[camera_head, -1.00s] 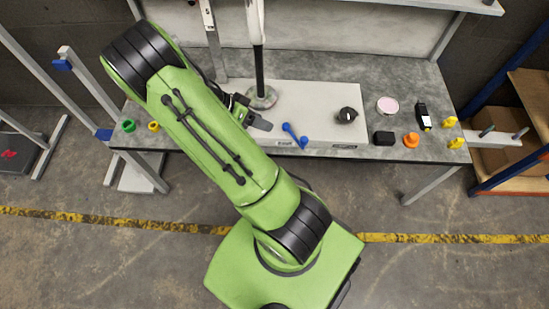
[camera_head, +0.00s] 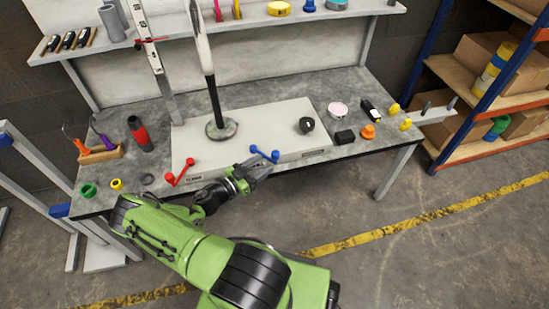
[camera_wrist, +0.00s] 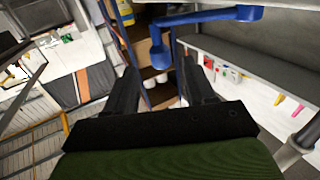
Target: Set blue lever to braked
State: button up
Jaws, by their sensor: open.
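The blue lever (camera_head: 264,154) is on the front of the light grey box on the workbench, right of a red lever (camera_head: 180,173). In the wrist view the blue lever (camera_wrist: 208,17) spans across, just beyond my open fingers, with a knob at each end. My gripper (camera_head: 262,170) is beside the blue lever in the head view, near the bench's front edge. In the wrist view my gripper (camera_wrist: 160,78) is open with nothing between its fingers. I cannot tell whether a finger touches the lever.
A dark knob (camera_head: 306,125) sits on the box at right. A round stand with a pole (camera_head: 221,129) stands on the box. A black block (camera_head: 344,137) and an orange piece (camera_head: 368,132) lie to the right. A shelf rack (camera_head: 440,110) stands far right.

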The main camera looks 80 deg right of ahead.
aim_at(275, 156)
jog(key=x, duration=0.7)
jog(key=shift+b, duration=0.4)
jog(key=shift+a, duration=0.1)
grip_shut()
